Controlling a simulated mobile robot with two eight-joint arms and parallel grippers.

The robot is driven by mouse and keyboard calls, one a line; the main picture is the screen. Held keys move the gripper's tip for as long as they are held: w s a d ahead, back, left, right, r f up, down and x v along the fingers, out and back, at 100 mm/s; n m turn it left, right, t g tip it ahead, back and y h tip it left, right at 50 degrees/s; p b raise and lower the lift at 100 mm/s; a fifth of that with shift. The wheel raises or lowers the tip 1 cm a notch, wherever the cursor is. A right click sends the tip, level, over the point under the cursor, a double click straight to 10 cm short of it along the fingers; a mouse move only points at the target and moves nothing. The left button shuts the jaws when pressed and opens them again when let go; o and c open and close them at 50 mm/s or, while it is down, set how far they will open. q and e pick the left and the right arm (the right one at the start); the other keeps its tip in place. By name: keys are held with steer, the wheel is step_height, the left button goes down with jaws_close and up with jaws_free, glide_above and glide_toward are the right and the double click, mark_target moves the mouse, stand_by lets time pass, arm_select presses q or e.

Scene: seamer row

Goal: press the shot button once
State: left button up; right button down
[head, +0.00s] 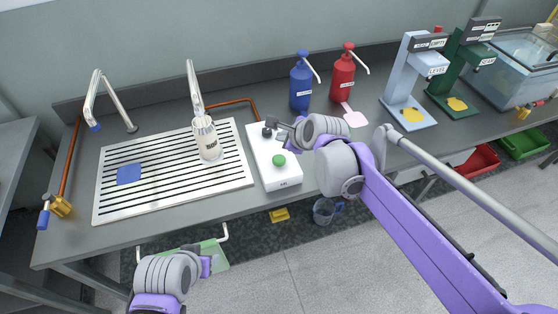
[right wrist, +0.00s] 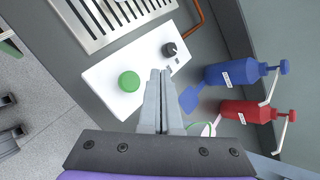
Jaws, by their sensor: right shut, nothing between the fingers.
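A white control box (head: 285,179) lies on the counter just right of the slatted drain tray. A round green button (head: 279,160) is on its top and a dark knob (head: 266,132) is towards its back end. In the right wrist view the button (right wrist: 129,82) is left of my fingertips, and the knob (right wrist: 170,49) is beyond them. My right gripper (head: 283,123) is shut and empty over the box's back right part, apart from the button. My left gripper (head: 207,264) is low at the counter's front; its fingers are not clear.
Blue (head: 301,82) and red (head: 343,74) pump bottles stand behind the box. Grey (head: 394,86) and green (head: 462,66) stands are at right.

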steer(key=b, duration=0.3)
glide_above(279, 157)
steer(key=s, duration=0.2)
steer(key=f, duration=0.5)
steer(key=shift+w+d+f, duration=0.15)
steer(key=shift+w+d, duration=0.1)
steer(key=shift+d, duration=0.15)
steer(key=shift+f+b, duration=0.4)
steer(key=shift+f, duration=0.1)
steer(key=shift+f, duration=0.15)
stand_by(0.4)
steer(key=shift+f, duration=0.25)
steer(key=shift+f+b, duration=0.75)
steer(key=shift+f, duration=0.15)
stand_by(0.9)
stand_by(0.3)
steer(key=shift+r+p, duration=1)
steer(key=shift+r, duration=0.35)
